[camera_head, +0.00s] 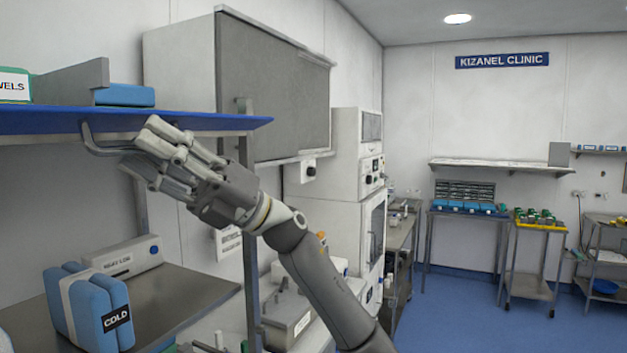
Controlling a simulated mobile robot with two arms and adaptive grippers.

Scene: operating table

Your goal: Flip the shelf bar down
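The shelf bar (103,151) is a thin grey bent bar under the front edge of the blue shelf (60,121) at the left. It drops from the shelf's underside and runs right, behind or between my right gripper's fingers. My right gripper (142,148) is at this bar, just below the shelf edge, with its fingers pointing left. The fingers hide the bar's right part. I cannot tell whether they close on it or only surround it. My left gripper is not in view.
A grey wall cabinet (272,88) hangs behind the gripper. A shelf post (249,240) stands close by my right arm. Below, a metal counter (190,292) holds blue cold packs (88,308) and a grey box (125,257). Open floor (450,310) lies at the right.

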